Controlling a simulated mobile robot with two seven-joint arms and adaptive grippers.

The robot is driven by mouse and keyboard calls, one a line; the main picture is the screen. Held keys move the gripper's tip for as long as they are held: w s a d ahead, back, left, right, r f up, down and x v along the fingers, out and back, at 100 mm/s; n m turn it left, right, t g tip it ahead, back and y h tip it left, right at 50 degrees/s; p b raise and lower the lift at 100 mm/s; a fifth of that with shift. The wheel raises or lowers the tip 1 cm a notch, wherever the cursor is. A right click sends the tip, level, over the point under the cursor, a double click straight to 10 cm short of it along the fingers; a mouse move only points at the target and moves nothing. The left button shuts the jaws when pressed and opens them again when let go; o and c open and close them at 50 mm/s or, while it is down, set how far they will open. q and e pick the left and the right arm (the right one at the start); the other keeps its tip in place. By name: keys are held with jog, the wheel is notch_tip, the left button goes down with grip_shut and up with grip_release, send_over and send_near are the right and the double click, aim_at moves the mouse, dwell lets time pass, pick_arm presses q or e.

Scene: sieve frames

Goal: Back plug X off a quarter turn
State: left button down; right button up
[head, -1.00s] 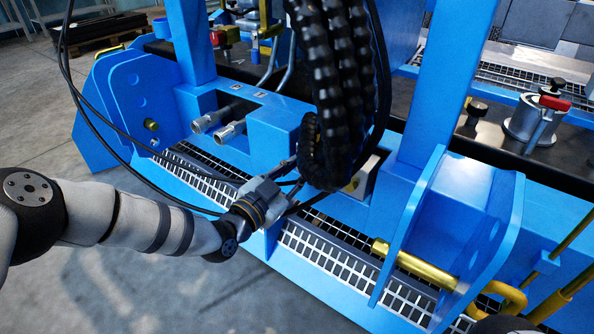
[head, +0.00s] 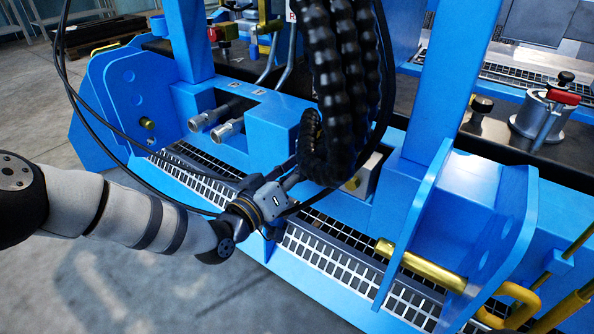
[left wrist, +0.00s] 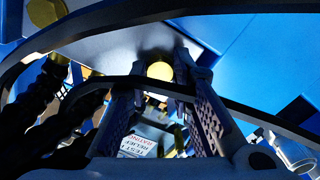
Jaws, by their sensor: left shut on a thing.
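My left gripper (head: 294,180) reaches in from the left, low in front of the blue frame, with its fingertips beside the hanging black hose bundle. In the left wrist view its two ridged fingers (left wrist: 160,92) are closed in on a thing between their tips, which I take to be plug X. The plug's body is mostly hidden by the fingers and a dark cable crossing them. A round brass face (left wrist: 159,70) shows just beyond the tips. No letter X is legible. My right gripper is not in view.
The thick black hose bundle (head: 335,75) hangs close to my left gripper. Thin black cables loop around it. Two silver couplings (head: 215,124) stick out at left. A grated step (head: 340,262) lies below. A yellow bar (head: 420,266) sits at lower right.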

pick_arm(q)
jog(key=n+b, duration=0.1)
jog(key=n, duration=0.4)
jog(key=shift+n, duration=0.3)
dwell(0.4)
jog(key=c, duration=1.4)
grip_release()
jog(key=shift+s, duration=0.1)
jog(key=v, duration=1.2)
